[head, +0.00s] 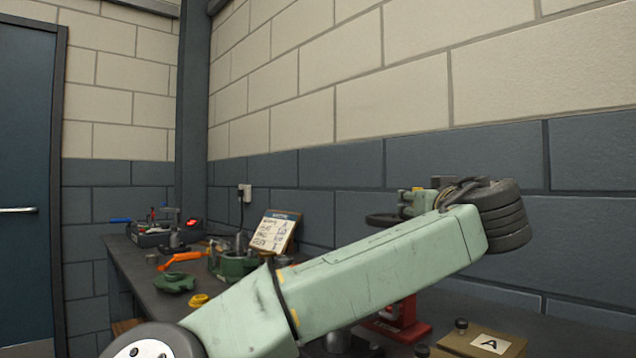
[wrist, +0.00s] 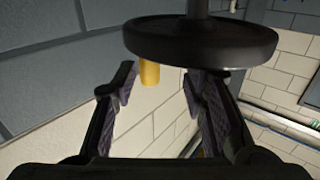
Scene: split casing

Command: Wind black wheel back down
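The black wheel (wrist: 200,42) fills the top of the wrist view, with a dark shaft running up from its centre. A yellow handle (wrist: 149,74) shows just under its rim at the left. My gripper (wrist: 160,88) is open, its dark padded fingers apart on either side of the yellow handle, with nothing seen between the pads touching it. I cannot tell the exact depth between the fingers and the handle. In the head view a dark disc (head: 383,219), probably the wheel, shows behind my pale green arm, which hides most of that area and my fingers.
A red stand (head: 402,318) is partly hidden below my arm. A tan box labelled A (head: 490,344) is at front right. Green castings (head: 174,283), an orange tool (head: 180,260) and a sign (head: 275,232) are on the bench at left. The brick wall stands close behind.

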